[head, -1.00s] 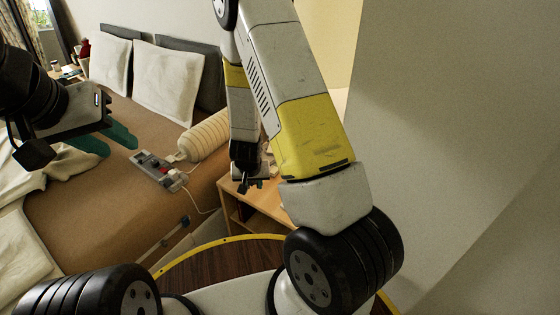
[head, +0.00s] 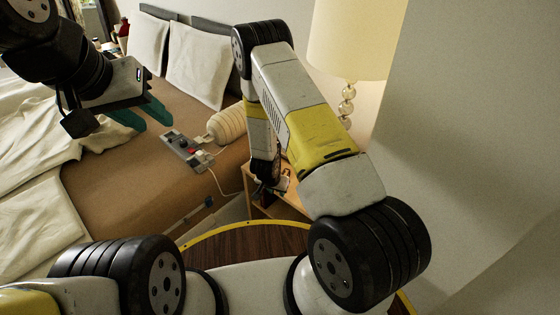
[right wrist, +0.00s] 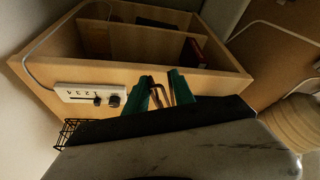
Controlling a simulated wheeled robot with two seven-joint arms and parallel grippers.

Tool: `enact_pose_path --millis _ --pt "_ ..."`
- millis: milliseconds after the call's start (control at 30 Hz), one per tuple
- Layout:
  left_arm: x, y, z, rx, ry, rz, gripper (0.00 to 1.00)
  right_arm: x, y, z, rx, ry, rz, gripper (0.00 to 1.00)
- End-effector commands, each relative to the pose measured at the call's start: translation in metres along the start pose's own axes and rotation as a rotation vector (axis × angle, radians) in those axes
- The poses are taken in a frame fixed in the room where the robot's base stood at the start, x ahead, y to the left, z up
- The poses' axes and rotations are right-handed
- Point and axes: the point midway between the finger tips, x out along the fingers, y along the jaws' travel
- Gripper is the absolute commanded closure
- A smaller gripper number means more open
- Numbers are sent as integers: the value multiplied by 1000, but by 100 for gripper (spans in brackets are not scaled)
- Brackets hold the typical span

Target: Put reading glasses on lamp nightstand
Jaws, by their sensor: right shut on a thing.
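The lamp nightstand (head: 290,207) is a light wooden unit beside the bed, partly hidden by my right arm in the head view. In the right wrist view the wooden nightstand (right wrist: 150,76) shows open compartments. The lamp (head: 350,40) has a cream shade and a stem of glass balls. My right gripper (right wrist: 162,88) has green fingers shut on a thin dark and brown framed thing (right wrist: 153,90), seemingly the reading glasses. It is close to the nightstand; contact is unclear. My left gripper (head: 142,116) is open and empty above the bed.
On the bed lie a grey device with a cord (head: 186,150) and a cream cylinder (head: 227,124). A wall (head: 470,150) stands at right. A dark red item (right wrist: 193,52) is in a compartment.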

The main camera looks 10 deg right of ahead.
Motion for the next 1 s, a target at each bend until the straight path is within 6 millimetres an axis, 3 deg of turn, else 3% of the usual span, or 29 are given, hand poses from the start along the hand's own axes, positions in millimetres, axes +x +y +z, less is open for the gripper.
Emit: enact_pose_path --millis 200,533,733,1000 --pt "0 0 0 0 0 0 64 25 -2 -47 1 2 0 100" --pt "0 0 0 0 0 0 64 39 -3 -74 -1 1 0 100" --pt "0 0 0 0 0 0 64 68 -2 -59 0 -2 2 100" --pt "0 0 0 0 0 0 64 70 -3 -58 -1 0 0 100"
